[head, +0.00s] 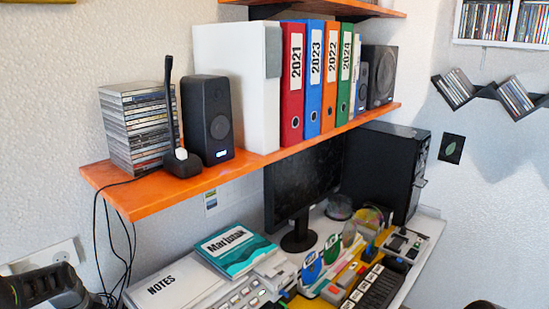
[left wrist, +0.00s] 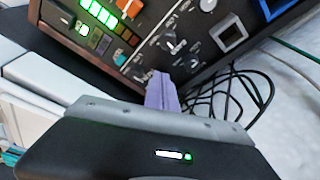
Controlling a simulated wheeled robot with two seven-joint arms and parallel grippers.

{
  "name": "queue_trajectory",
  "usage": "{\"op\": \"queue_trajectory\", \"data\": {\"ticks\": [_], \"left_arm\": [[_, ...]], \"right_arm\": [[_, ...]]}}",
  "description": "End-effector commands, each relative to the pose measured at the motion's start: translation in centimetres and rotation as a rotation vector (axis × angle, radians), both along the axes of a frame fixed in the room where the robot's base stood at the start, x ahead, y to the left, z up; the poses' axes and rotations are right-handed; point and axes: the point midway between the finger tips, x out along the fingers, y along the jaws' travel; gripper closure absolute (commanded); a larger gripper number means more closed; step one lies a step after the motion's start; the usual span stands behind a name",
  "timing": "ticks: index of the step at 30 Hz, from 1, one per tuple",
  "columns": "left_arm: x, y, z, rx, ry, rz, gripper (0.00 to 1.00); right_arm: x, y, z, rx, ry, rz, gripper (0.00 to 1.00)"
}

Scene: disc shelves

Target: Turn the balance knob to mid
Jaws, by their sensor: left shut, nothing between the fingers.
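In the left wrist view, a dark panel with a wooden edge (left wrist: 75,45) carries several small knobs and switches. One knob (left wrist: 168,42) is near the middle of the panel, another knob (left wrist: 207,5) is at the top edge. The labels are too small to read, so I cannot tell which is the balance knob or how it is set. My left gripper (left wrist: 163,92) is shut and empty, its lavender fingertips just in front of the panel's lower edge; contact with a knob cannot be told. The panel is not recognisable in the head view.
Green lights (left wrist: 108,18) glow on the panel; loose black cables (left wrist: 235,90) hang beside it. In the head view, an orange shelf (head: 150,200) holds discs (head: 138,128), a speaker (head: 209,120) and binders. The desk below is crowded around a monitor (head: 300,185).

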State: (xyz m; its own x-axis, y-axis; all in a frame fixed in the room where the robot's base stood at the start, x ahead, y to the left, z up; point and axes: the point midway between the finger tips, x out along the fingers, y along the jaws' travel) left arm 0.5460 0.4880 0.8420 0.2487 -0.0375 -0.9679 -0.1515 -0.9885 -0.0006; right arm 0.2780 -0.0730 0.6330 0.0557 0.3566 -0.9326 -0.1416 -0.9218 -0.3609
Motion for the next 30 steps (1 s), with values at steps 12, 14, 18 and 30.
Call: {"op": "queue_trajectory", "data": {"ticks": [12,14,18,30], "left_arm": [[-0.1,0.1,3.4,0.001,0.002,0.001,1.0],[-0.1,0.1,4.2,0.001,0.002,0.001,1.0],[-0.1,0.1,5.6,0.0,0.003,0.001,1.0],[-0.2,0.1,5.9,-0.001,0.004,0.002,1.0]], "right_arm": [[0.0,0.0,2.0,0.0,0.0,0.0,0.64],[0.0,0.0,2.4,0.0,0.0,0.0,0.64],[0.0,0.0,3.1,0.0,0.0,0.0,0.64],[0.0,0.0,3.2,0.0,0.0,0.0,0.64]]}}
